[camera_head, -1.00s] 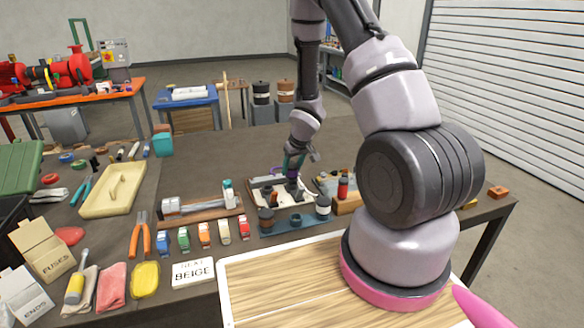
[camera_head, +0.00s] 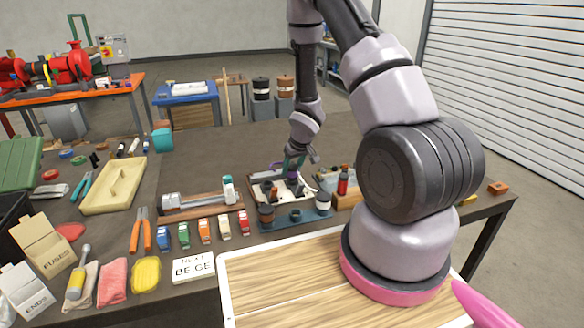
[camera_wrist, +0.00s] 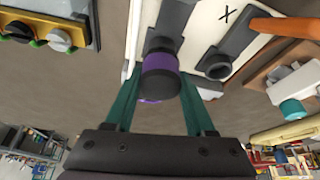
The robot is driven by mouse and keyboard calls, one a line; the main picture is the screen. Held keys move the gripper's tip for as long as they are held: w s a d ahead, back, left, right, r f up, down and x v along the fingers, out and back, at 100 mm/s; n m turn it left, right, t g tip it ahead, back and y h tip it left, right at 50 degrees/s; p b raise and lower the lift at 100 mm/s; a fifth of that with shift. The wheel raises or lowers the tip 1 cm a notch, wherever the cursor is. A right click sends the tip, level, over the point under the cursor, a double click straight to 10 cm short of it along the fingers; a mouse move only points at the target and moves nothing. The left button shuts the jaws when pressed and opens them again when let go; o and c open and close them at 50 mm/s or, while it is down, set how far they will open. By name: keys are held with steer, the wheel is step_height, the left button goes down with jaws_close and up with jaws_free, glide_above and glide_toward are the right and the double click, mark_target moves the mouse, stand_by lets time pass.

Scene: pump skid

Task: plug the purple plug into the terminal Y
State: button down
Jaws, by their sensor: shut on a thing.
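The purple plug (camera_wrist: 161,62) with a dark round end is between the teal fingers of my gripper (camera_wrist: 158,108), which is shut on it. In the wrist view the plug lines up with a dark terminal block (camera_wrist: 178,18) on the white board (camera_wrist: 203,28). I cannot tell how deep it sits there, and no letter shows by this block. A second dark terminal with an open round mouth (camera_wrist: 216,66) stands beside it, near a letter X. In the head view my gripper (camera_head: 292,168) is low over the white board (camera_head: 256,190), and the plug is mostly hidden.
A blue tray (camera_head: 296,222) with dark and grey cylinders stands in front of the board. A wooden block (camera_head: 345,202) with a red-and-black piece is to its right, and a wooden rack (camera_head: 200,211) to its left.

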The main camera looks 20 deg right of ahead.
steer(key=shift+f, duration=0.5)
steer(key=shift+c, duration=0.8)
jaws_free()
steer(key=shift+r, duration=0.1)
steer(key=v, duration=1)
steer(key=shift+r, duration=0.3)
steer(key=shift+s+d, duration=0.1)
steer(key=shift+s, duration=0.05)
